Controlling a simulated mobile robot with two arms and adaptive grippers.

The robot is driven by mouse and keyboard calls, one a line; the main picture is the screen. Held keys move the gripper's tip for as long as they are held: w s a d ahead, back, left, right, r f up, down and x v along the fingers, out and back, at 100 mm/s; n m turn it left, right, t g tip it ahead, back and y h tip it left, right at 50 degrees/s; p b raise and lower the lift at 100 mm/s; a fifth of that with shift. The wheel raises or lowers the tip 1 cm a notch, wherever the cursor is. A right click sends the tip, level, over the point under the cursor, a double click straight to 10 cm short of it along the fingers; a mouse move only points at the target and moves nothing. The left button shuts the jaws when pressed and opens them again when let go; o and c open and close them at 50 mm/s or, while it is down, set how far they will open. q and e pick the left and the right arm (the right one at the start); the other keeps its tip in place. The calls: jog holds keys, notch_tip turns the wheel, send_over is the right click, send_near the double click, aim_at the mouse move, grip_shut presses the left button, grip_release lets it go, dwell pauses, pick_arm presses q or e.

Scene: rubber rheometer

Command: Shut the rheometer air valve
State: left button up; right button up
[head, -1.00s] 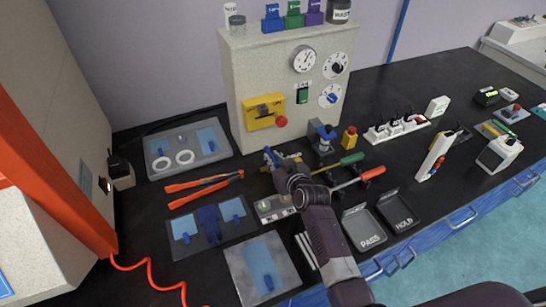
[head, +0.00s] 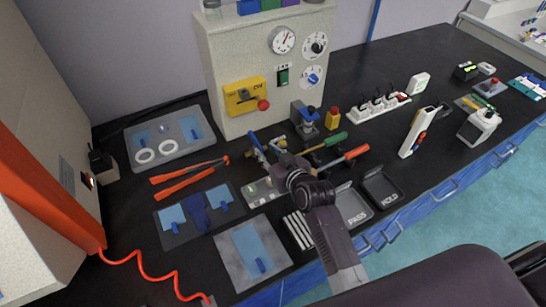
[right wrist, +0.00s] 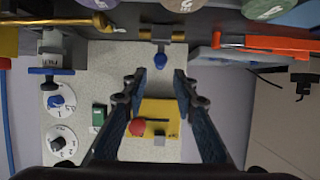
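The air valve shows best in the right wrist view as a small brass fitting (right wrist: 161,35) with a blue handle (right wrist: 161,61). My right gripper (right wrist: 160,75) is open there, one fingertip on each side of the picture's line to the blue handle. I see no clear contact between the fingers and the handle. In the head view my right gripper (head: 264,146) is low over the bench in front of the pale cabinet, and it and its wrist hide most of the valve. My left gripper is not in view.
The pale cabinet (head: 236,60) with gauge dials and a yellow panel (head: 242,97) stands behind. PASS and HOLD trays (head: 383,188) are nearer at right.

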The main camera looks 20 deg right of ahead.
jog(key=shift+v, duration=2.15)
jog(key=shift+f, duration=0.1)
